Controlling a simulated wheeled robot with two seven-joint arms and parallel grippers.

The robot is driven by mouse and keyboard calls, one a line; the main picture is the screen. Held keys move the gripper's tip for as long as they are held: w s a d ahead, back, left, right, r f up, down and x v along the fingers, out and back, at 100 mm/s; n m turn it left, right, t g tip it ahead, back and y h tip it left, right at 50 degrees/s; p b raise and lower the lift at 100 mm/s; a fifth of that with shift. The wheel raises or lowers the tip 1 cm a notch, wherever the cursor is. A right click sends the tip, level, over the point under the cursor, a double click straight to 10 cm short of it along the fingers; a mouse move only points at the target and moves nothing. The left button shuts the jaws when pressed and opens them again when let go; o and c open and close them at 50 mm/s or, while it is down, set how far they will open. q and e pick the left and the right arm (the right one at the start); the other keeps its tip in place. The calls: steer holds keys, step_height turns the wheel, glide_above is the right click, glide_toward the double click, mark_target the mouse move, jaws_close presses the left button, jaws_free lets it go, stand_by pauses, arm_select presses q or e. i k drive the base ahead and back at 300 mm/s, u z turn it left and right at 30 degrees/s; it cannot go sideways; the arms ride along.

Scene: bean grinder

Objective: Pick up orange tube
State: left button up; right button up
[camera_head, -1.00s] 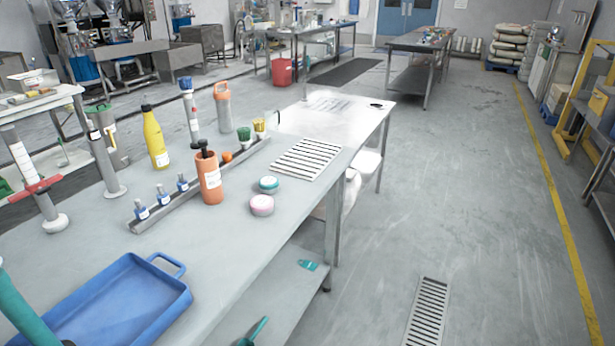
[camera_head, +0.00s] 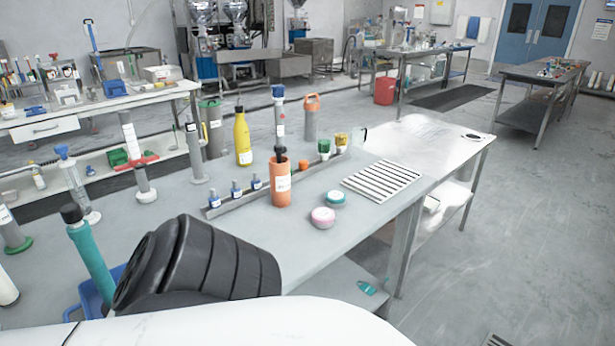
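The orange tube (camera_head: 281,187) stands upright on the grey table, with a white label on its side and a dark piece at its top. It is in front of a low metal rail (camera_head: 225,205) and left of two small round tins. A black ribbed part and a white link of my own arm fill the bottom of the view, nearer than the tube and apart from it in the picture. Neither of my grippers is in view, so their fingers cannot be seen.
A pink-topped tin (camera_head: 323,218), a green-topped tin (camera_head: 336,200) and a slotted white rack (camera_head: 382,180) are right of the tube. A yellow bottle (camera_head: 243,140) stands behind. A teal tube (camera_head: 92,262) and a partly hidden blue tray (camera_head: 86,310) are front left.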

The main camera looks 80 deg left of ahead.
mark_target(279, 183)
steer(key=i, duration=1.6)
steer(key=u, duration=2)
